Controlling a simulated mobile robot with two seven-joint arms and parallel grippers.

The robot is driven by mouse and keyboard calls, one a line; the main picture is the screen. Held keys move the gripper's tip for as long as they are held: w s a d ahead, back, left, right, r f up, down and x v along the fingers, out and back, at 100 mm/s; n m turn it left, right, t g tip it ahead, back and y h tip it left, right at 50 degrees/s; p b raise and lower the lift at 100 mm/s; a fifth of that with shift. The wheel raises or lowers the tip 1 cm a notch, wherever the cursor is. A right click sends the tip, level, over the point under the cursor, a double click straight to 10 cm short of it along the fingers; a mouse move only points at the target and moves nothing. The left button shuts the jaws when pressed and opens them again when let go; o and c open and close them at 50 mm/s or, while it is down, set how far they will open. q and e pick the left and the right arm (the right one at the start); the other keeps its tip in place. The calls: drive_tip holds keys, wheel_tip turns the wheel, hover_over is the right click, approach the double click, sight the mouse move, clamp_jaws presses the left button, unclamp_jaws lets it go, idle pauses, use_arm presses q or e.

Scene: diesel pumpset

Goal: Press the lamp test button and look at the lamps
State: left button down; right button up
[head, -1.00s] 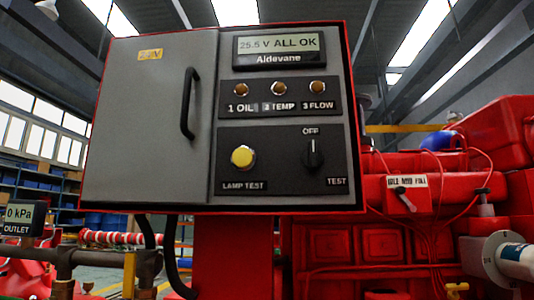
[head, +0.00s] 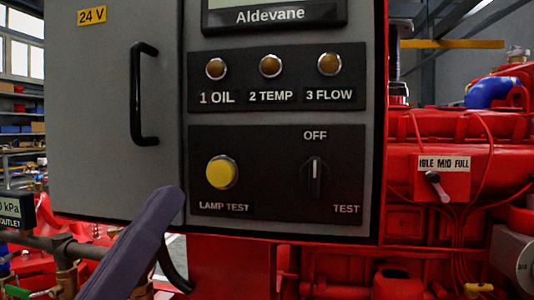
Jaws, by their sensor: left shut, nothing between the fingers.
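The yellow lamp test button (head: 221,172) is a round cap with a light metal ring on the lower black panel, above the words LAMP TEST. Above it are three lamps in a row: 1 OIL (head: 216,68), 2 TEMP (head: 270,66) and 3 FLOW (head: 328,64). All three look dull amber-brown, with no glow. My left gripper (head: 172,198) comes up from the lower left. It is shut and empty, below and left of the button, and looks apart from it. My right gripper is not in view.
A rotary switch (head: 315,180) marked OFF and TEST sits right of the button. The grey cabinet door (head: 90,130) has a black handle (head: 141,95) that sticks out. The red engine (head: 450,150) with a throttle lever (head: 437,186) stands to the right.

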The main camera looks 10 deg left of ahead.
sight(220, 174)
use_arm(q)
drive_tip(key=shift+s, duration=0.1)
idle(0.3)
drive_tip(key=shift+w+d+r+b, duration=0.1)
drive_tip(key=shift+w+b, duration=2.05)
drive_tip(key=shift+w, duration=2.25)
drive_tip(key=shift+w, duration=0.1)
drive_tip(key=shift+w, duration=0.35)
